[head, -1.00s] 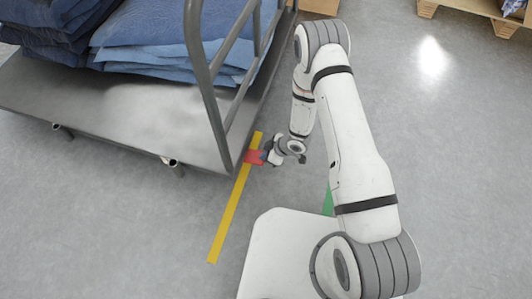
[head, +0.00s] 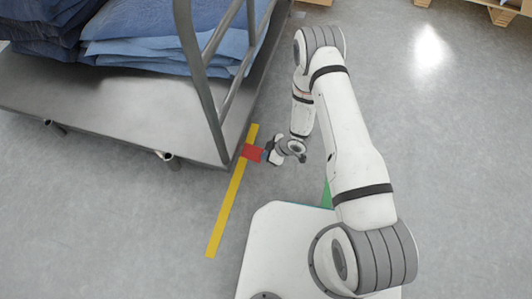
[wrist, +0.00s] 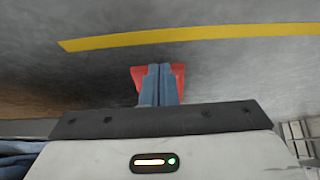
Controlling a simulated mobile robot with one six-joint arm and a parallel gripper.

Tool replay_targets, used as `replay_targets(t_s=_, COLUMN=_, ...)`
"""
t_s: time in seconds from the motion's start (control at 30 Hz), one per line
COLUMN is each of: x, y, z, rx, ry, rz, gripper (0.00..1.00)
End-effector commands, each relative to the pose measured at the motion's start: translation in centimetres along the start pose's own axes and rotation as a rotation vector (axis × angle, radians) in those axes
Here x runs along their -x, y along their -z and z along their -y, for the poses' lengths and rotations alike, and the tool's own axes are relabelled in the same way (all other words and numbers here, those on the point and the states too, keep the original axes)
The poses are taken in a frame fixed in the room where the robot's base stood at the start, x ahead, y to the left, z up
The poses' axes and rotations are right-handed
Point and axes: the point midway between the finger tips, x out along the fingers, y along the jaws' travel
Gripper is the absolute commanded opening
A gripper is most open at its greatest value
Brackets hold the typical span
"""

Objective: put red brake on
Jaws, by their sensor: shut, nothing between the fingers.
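The red brake (head: 251,153) is a small flat red piece low beside the near right corner of the grey metal cart (head: 110,110), over the yellow floor line. My gripper (head: 266,152) is low, just right of the brake, with its fingers pointing toward it. In the wrist view the two blue fingers (wrist: 160,70) are together with nothing between them. The red brake (wrist: 137,76) shows on both sides of them, partly hidden behind. I cannot tell whether the fingertips touch it.
The cart carries stacks of folded blue cloth (head: 165,45) and has a tubular grey handle frame (head: 207,80). A yellow line (head: 225,210) runs along the floor beside it. Wooden pallets (head: 500,12) stand at the back right. The grey floor to the right is clear.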

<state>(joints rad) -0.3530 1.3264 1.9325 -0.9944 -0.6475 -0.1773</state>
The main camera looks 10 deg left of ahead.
Motion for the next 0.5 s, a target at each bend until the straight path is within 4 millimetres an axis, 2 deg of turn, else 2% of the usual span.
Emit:
replay_targets(t_s=0.13, x=-0.3, y=-0.2, z=0.0, rx=-0.001, ry=0.0, rz=0.004, gripper=0.0)
replay_targets(t_s=0.27, x=0.4, y=0.1, z=0.0, rx=-0.001, ry=-0.001, rz=0.004, gripper=0.0)
replay_targets(t_s=0.5, x=4.4, y=1.8, z=0.0, rx=0.002, ry=-0.002, rz=0.0, gripper=0.0)
